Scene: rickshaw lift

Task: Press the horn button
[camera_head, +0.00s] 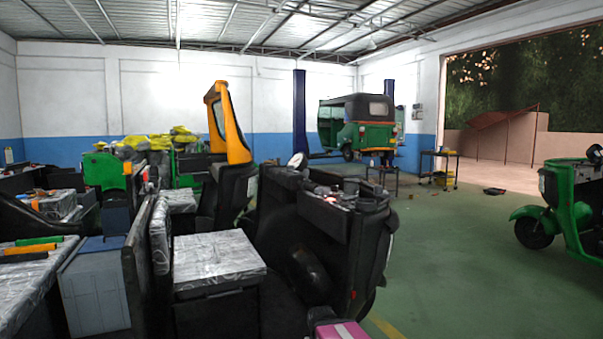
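The nearest rickshaw body is a dark, open shell. Its black front panel (345,255) stands just right of the picture's middle. On its top is a dashboard (325,212) with a handlebar area and small round and reddish parts. A round pale mirror or dial (298,160) stands at its left end. I cannot make out a horn button among these small parts. My gripper is not in view. A pink block with a white stripe (340,330) is cut off by the bottom edge below the front panel; I cannot tell what it is.
Silver-wrapped seats (215,258) and a grey box (95,290) crowd the left. A yellow-framed shell (232,125) stands behind. A green rickshaw (360,125) sits by the blue lift posts (300,115). Another green vehicle (565,205) is at right. The green floor (450,260) between is clear.

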